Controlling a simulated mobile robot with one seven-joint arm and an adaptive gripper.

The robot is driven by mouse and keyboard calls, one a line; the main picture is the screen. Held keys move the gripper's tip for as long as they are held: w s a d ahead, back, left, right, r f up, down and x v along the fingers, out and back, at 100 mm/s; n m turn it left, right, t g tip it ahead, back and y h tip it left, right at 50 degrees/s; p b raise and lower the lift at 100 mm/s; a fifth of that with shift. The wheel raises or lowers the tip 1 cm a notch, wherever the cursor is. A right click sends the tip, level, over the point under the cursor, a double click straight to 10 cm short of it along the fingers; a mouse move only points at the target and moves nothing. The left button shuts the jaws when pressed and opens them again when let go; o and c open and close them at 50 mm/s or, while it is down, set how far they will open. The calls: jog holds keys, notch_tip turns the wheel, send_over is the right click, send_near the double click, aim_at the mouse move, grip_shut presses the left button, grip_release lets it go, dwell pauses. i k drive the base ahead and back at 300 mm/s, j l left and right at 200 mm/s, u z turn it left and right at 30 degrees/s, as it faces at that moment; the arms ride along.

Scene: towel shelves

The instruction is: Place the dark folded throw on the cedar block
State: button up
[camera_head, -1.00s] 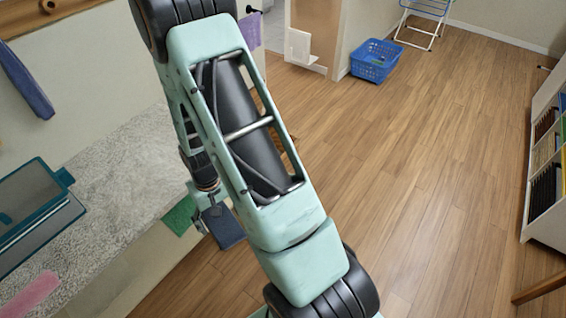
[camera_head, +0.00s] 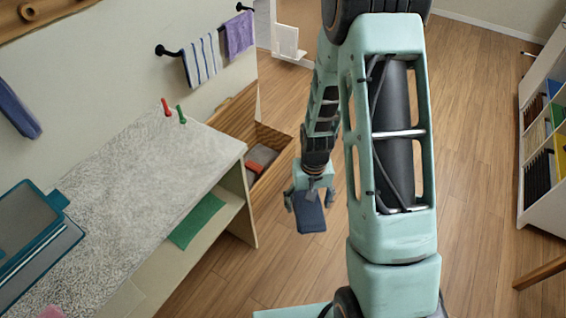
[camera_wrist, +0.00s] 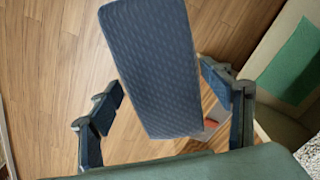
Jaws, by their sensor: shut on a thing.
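The dark folded throw (camera_head: 311,214) is navy and hangs below my gripper (camera_head: 310,188), over the floor in the head view. In the wrist view the throw (camera_wrist: 155,65) fills the middle, its quilted face toward the camera, between the two fingers of my gripper (camera_wrist: 170,108). My gripper is shut on it. I cannot pick out a cedar block for certain. An open wooden box (camera_head: 284,143) stands left of my gripper, with an orange-red piece (camera_head: 263,153) and a dark grey piece inside.
A speckled counter (camera_head: 135,170) lies at left, with a green cloth (camera_head: 197,221) on the shelf below its top. Striped (camera_head: 202,60) and purple (camera_head: 239,35) towels hang on a wall rail. White shelves (camera_head: 540,195) stand at right.

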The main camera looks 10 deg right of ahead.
aim_at(254, 165)
jog(key=i+l+z, duration=0.1)
jog(key=z, duration=0.35)
jog(key=i+z, duration=0.45)
jog(key=i+l, duration=0.1)
jog(key=i, duration=0.7)
jog(key=i+u, duration=0.25)
jog(key=u, duration=0.2)
jog(key=i+l+u, duration=0.1)
jog(key=i+u, duration=0.15)
jog(key=u, duration=0.2)
jog(key=i+j+u, duration=0.1)
jog(key=u, duration=0.4)
jog(key=i+u, duration=0.3)
jog(key=u, duration=0.2)
jog(key=i+u, duration=0.35)
jog(key=i, duration=0.1)
